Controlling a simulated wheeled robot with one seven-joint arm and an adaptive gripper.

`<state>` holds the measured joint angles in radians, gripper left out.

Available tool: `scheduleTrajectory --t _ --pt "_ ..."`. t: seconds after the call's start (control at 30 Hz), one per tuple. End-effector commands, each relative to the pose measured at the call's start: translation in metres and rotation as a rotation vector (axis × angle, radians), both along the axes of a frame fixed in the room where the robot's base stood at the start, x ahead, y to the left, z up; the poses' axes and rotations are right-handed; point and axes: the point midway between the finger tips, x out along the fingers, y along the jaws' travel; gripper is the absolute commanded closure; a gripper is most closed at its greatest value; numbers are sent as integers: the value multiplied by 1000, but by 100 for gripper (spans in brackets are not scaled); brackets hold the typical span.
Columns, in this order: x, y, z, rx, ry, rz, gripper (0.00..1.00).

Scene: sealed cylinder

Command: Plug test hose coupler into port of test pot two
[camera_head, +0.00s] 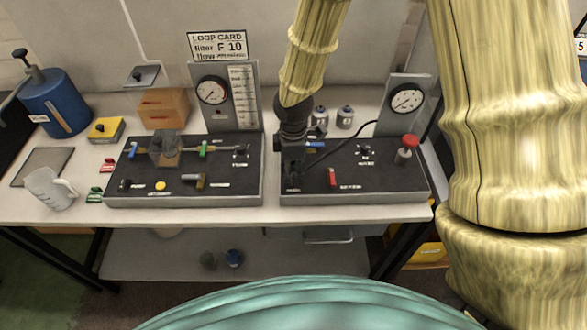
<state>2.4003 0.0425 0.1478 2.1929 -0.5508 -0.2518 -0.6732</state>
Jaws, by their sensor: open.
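My gripper (291,184) points down over the left part of the right-hand black panel (400,185). It is open; its fingertips are small and dark against the panel, so the gap is hard to see. A thin black hose (345,142) runs from the right gauge board down toward my gripper. The coupler at its end cannot be made out and may be hidden by the gripper. Two small metal pots (345,117) and (321,114) stand behind this panel, right of my wrist. Their ports and any numbers are too small to read.
The right panel carries a red lever (332,177), a red knob (408,142) and a gauge (406,97). The left panel (230,185) carries valves and a clear block. A blue cylinder (58,103), wooden block (163,108) and jug (49,188) stand left.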

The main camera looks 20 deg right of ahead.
Motion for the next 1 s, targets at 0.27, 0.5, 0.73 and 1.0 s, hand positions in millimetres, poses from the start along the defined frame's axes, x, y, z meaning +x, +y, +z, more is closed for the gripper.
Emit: scheduleTrajectory --t 0.27,0.5,0.73,1.0 --pt "0 0 0 0 0 0 52" --pt "0 0 1 0 0 0 52" --pt "-1 0 0 0 0 0 52" --pt "-1 0 0 0 0 0 77"
